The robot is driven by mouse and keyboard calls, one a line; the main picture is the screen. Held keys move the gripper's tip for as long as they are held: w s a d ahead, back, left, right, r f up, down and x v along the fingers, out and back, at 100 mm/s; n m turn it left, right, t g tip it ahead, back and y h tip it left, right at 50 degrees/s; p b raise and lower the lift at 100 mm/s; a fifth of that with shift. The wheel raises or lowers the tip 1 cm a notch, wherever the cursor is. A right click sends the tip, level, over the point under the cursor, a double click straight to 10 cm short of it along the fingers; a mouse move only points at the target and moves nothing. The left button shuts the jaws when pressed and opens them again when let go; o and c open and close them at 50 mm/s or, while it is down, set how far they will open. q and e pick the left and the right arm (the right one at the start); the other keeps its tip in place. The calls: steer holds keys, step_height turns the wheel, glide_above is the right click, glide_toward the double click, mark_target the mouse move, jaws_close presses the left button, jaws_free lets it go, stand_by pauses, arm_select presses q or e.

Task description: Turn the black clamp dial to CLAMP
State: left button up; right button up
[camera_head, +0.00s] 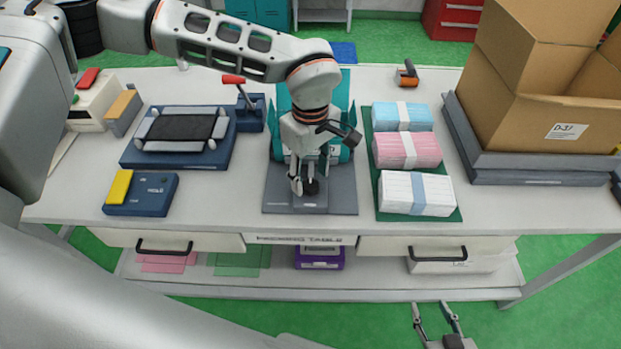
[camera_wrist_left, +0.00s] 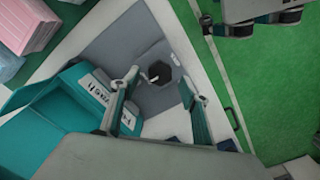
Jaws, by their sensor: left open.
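The black clamp dial (camera_head: 311,187) sits on a grey base plate (camera_head: 341,198) at the middle of the table's front. It is a dark many-sided knob in the left wrist view (camera_wrist_left: 159,74). My left gripper (camera_head: 304,180) points down over the dial. Its fingers are open, and in the left wrist view the dial shows between the fingertips; I cannot tell whether they touch it. Any CLAMP marking is too small or hidden to read. My right gripper (camera_head: 431,306) is open and empty, low in front of the table.
A teal holder (camera_head: 341,98) stands behind the plate. A blue press with a red-handled lever (camera_head: 233,79) is to its left. Blue, pink and white mask stacks (camera_head: 407,149) lie on a green mat (camera_head: 386,213) to the right. Cardboard boxes (camera_head: 540,120) stand at far right.

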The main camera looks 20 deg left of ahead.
mark_target(310, 185)
arm_select(q)
step_height(310, 185, up, 10)
stand_by(0.3)
steer(key=shift+s+f, duration=0.1)
steer(key=shift+f, duration=0.1)
stand_by(0.3)
